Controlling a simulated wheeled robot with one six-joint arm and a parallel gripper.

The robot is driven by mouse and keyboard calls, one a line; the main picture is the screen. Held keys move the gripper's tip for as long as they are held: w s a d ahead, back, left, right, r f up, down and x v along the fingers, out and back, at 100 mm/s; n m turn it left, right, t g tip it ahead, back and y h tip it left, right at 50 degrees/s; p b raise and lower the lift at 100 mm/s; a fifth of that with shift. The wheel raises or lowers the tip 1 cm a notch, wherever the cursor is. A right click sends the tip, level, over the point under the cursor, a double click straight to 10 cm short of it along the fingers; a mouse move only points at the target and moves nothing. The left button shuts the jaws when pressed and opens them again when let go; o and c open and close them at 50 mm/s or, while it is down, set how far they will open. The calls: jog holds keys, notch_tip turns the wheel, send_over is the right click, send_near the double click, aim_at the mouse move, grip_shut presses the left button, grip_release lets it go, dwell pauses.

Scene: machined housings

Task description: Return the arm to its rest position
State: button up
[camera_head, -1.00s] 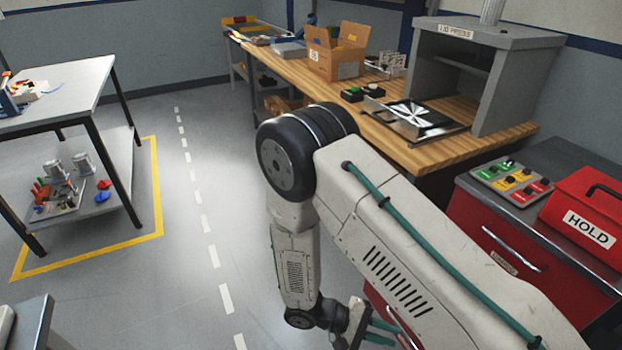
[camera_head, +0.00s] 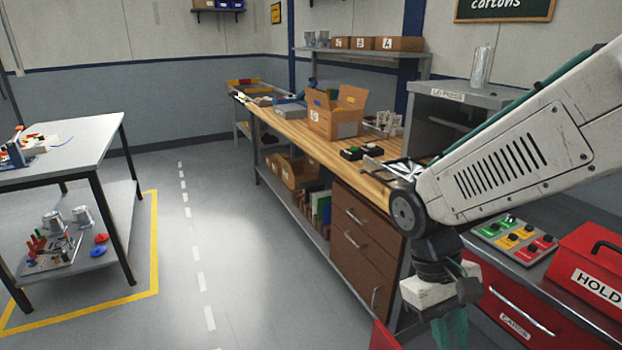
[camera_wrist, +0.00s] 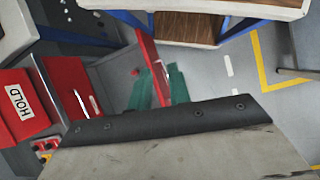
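My arm reaches in from the right edge of the head view and bends down beside the wooden workbench (camera_head: 290,130). My gripper (camera_head: 450,330) hangs at its end, low in front of the red cabinet (camera_head: 505,300). In the wrist view its two teal fingers (camera_wrist: 159,88) stand apart, with grey floor and a red panel showing between them. I see nothing held. The red panel (camera_wrist: 145,50) appears to lie beyond the fingers, not gripped.
The red cabinet carries a button panel (camera_head: 514,240) and a red HOLD box (camera_head: 597,268). A red panel edge (camera_head: 383,337) juts out low beside my gripper. A grey press (camera_head: 440,118) stands behind my arm. A white table (camera_head: 75,142) is at left; the floor between is clear.

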jog(key=s+d+r+m+t+y, duration=0.3)
jog(key=s+d+r+t, duration=0.2)
jog(key=r, duration=0.6)
jog(key=shift+s+d+t, duration=0.2)
jog(key=shift+s+t, duration=0.3)
jog(key=shift+s, duration=0.15)
